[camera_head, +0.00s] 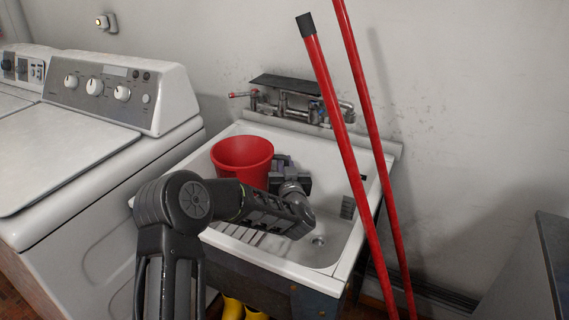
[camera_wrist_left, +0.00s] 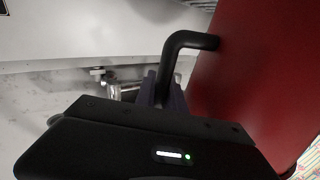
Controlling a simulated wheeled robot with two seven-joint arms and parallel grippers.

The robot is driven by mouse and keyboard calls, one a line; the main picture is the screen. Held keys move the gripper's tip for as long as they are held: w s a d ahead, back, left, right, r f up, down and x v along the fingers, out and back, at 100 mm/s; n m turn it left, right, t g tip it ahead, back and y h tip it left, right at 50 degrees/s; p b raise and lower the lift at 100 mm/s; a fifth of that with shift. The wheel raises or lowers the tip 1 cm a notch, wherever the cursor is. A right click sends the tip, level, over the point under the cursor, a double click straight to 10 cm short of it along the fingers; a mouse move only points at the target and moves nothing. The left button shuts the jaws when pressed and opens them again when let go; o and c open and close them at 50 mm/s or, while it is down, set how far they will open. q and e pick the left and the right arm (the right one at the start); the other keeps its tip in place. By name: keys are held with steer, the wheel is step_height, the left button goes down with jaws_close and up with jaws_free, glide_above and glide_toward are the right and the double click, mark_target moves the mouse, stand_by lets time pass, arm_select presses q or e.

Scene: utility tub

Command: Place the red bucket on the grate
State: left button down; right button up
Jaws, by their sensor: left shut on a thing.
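The red bucket (camera_head: 243,158) is upright at the back left of the utility tub, its lower part partly hidden by my left arm. My left gripper (camera_head: 281,168) is at the bucket's right side. In the left wrist view, its fingers (camera_wrist_left: 165,88) are closed on a black bent handle (camera_wrist_left: 186,42) that joins the red bucket wall (camera_wrist_left: 255,75). The light slatted grate (camera_head: 238,233) shows at the front left of the tub, partly covered by my arm. Whether the bucket's base touches anything is hidden. My right gripper is not in view.
The white tub (camera_head: 356,228) has an open basin on its right. A wall faucet (camera_head: 290,105) stands behind it. Two red poles (camera_head: 345,140) lean at the right front. A white washer (camera_head: 70,150) adjoins on the left. Yellow boots (camera_head: 232,308) are below.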

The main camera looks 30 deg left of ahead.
arm_select(q)
steer(key=shift+f, duration=0.25)
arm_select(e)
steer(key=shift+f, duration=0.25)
arm_select(q)
steer(key=c, duration=1.3)
jaws_free()
steer(key=shift+c, duration=0.2)
steer(key=shift+f, duration=0.1)
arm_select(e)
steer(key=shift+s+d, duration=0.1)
